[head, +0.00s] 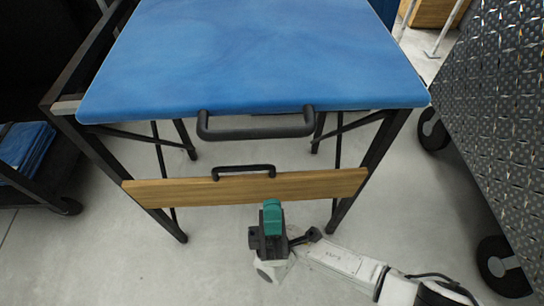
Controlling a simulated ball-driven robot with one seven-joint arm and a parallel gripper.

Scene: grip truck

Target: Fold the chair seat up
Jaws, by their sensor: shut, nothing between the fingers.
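The chair seat (250,55) is a wide blue panel lying flat on a dark metal frame. A dark handle (257,124) sticks out from its front edge. Below it, a wooden crossbar (310,187) with a smaller dark handle (244,171) spans the front legs. My gripper (272,208), with green fingertips, is shut and empty. In the picture it sits just below the crossbar and beneath the small handle. I cannot tell whether it touches the crossbar.
A grey diamond-plate cart (490,130) on dark wheels stands close on the right. A dark cart with folded blue cloth (25,145) is at the left. A wooden box (432,12) is at the back right. The grey floor (100,260) at the front left is clear.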

